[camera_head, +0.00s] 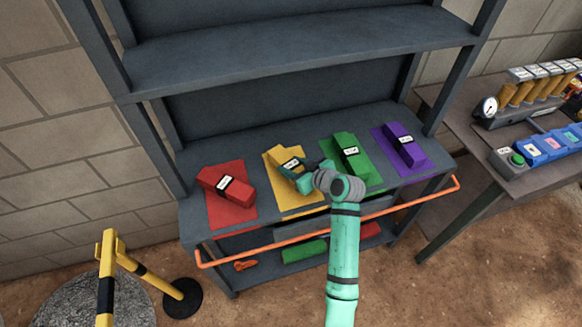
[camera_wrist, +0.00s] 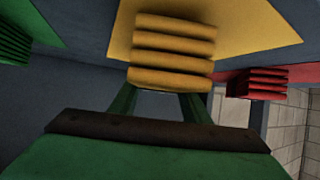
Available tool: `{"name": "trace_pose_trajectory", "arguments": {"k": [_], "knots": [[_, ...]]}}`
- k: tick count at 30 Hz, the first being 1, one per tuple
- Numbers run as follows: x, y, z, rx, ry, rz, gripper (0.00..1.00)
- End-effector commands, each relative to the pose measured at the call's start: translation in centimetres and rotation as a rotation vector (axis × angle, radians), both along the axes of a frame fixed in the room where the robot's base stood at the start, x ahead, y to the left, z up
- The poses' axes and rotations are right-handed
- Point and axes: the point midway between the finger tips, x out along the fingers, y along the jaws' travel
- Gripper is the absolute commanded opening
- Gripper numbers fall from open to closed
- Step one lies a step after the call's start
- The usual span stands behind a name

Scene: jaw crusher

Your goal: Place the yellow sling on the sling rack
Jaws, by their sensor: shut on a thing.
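The sling rack (camera_head: 260,146) is a dark grey shelf unit with coloured mats on its middle shelf. Whether the sling touches the mat cannot be told.
A red sling (camera_head: 226,186) lies left, green (camera_head: 351,158) and purple (camera_head: 405,150) slings lie right, each on its mat. An orange rail (camera_head: 330,232) runs along the front. The upper shelf (camera_head: 300,45) overhangs behind. A side table (camera_head: 462,128) stands right.

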Motion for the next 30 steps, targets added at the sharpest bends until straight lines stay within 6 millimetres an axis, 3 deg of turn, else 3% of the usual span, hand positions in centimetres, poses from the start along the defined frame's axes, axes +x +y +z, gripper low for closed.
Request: {"name": "trace_pose_trajectory", "arguments": {"k": [13,14,16,30], "knots": [[0.00,0.35,-0.92,0.001,-0.002,0.005,0.06],[-0.02,0.34,-1.00,0.001,-0.001,0.004,0.48],[-0.02,0.27,-0.99,0.000,-0.001,0.004,0.62],[-0.78,-0.45,-0.16,0.002,-0.001,0.001,0.62]]}}
